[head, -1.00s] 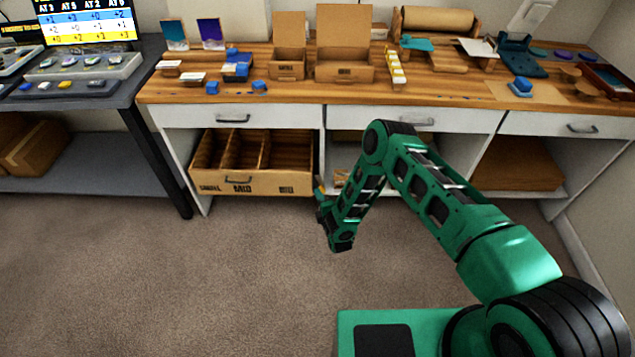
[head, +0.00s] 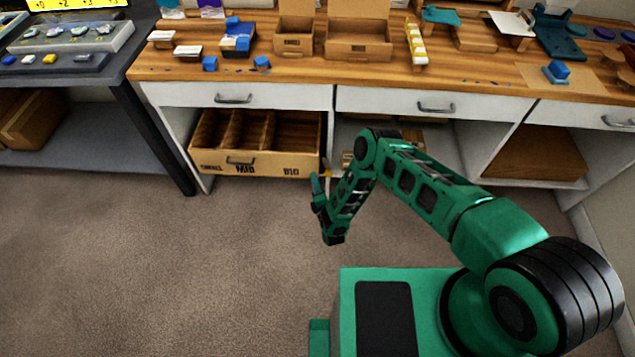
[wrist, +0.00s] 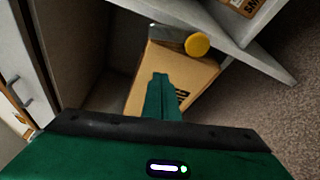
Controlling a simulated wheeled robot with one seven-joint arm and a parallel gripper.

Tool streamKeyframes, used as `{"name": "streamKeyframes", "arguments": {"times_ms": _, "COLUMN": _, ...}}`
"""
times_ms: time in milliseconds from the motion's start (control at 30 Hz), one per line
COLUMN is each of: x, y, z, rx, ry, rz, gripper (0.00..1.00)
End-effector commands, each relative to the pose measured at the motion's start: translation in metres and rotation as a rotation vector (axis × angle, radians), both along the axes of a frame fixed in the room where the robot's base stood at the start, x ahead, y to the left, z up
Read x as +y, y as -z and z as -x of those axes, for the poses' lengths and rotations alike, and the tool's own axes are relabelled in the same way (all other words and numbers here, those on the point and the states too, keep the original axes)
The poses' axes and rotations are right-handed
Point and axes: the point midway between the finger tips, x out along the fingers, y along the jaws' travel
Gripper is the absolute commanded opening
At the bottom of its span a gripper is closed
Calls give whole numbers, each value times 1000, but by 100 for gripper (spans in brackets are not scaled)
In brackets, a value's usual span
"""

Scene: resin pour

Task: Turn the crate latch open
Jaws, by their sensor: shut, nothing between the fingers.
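The crate (wrist: 190,75) is a tan cardboard-coloured box in the wrist view, with dark print on its face. Its latch, a grey bar with a round yellow knob (wrist: 197,44), lies across the crate's upper edge. My gripper (wrist: 160,76) is shut and empty, its tips in front of the crate's face, below and left of the knob in the picture. I cannot tell whether they touch the crate. In the head view my gripper (head: 316,179) points up beside a small yellow spot, the knob (head: 327,172). My arm hides most of the crate there.
A divided bin (head: 215,164) marked MID and BIG sits in the left cabinet bay, beside the crate's bay. A shelf edge (wrist: 225,40) runs close past the knob. The workbench (head: 290,68) overhangs with drawers. The carpet (head: 150,270) in front is clear.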

Motion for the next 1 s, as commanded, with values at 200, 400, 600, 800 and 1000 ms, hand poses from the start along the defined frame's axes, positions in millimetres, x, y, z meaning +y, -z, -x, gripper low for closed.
{"name": "streamKeyframes", "arguments": {"times_ms": 200, "x": 7, "y": 2, "z": -35, "rx": -1, "ry": 4, "rz": -2, "gripper": 0}}
{"name": "streamKeyframes", "arguments": {"times_ms": 400, "x": 13, "y": 4, "z": -59, "rx": -1, "ry": 6, "rz": -1, "gripper": 0}}
{"name": "streamKeyframes", "arguments": {"times_ms": 600, "x": -3, "y": 0, "z": -62, "rx": 0, "ry": 5, "rz": 0, "gripper": 0}}
{"name": "streamKeyframes", "arguments": {"times_ms": 800, "x": -20, "y": -4, "z": -61, "rx": 1, "ry": 4, "rz": 1, "gripper": 0}}
{"name": "streamKeyframes", "arguments": {"times_ms": 1000, "x": -25, "y": -6, "z": -61, "rx": 0, "ry": 5, "rz": -1, "gripper": 0}}
